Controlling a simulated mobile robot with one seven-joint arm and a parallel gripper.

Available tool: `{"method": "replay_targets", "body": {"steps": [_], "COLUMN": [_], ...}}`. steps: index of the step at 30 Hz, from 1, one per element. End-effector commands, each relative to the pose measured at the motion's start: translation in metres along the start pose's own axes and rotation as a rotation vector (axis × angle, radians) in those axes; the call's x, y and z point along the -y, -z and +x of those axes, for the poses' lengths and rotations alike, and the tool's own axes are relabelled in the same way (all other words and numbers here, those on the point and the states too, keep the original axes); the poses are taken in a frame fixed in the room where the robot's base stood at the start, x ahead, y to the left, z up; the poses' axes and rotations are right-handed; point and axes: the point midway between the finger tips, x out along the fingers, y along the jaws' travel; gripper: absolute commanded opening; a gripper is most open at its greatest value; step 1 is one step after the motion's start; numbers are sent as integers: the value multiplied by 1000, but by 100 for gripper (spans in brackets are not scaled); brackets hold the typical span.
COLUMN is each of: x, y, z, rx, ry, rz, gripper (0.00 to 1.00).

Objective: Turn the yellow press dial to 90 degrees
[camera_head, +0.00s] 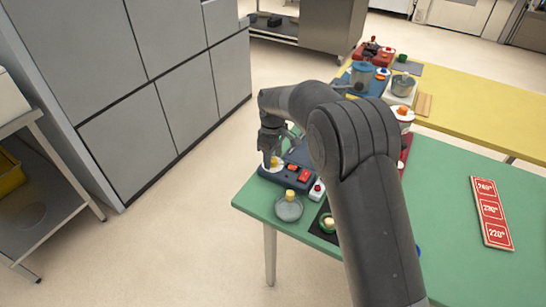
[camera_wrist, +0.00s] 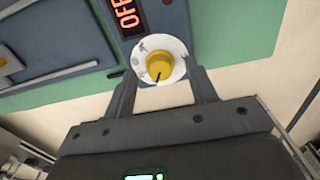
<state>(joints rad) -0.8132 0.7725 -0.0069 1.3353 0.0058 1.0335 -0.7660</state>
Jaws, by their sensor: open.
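The yellow dial (camera_wrist: 158,66) sits on a round white plate (camera_wrist: 176,48) with small dark marks at the edge of the blue-grey press panel. A dark pointer line on the dial points toward the lower edge of the wrist view. My gripper (camera_wrist: 164,74) is open, its two fingers on either side of the plate, with the dial in the gap between them. Contact with the dial cannot be made out. In the head view my gripper (camera_head: 271,152) is over the left end of the dark blue press (camera_head: 268,181), and the dial is partly hidden there.
An orange OFF display (camera_wrist: 127,14) is beside the dial. A yellow table (camera_head: 490,110) with appliances is behind. Grey cabinets (camera_head: 130,130) stand left.

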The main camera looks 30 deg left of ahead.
Motion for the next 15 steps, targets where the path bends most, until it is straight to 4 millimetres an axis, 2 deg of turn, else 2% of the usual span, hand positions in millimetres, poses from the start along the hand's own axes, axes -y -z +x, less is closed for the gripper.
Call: {"method": "replay_targets", "body": {"steps": [3,11,15], "x": [0,0,0], "y": [0,0,0], "z": [6,7,7], "rx": [1,0,0], "ry": [1,0,0], "rz": [0,1,1], "gripper": [52,52,42]}}
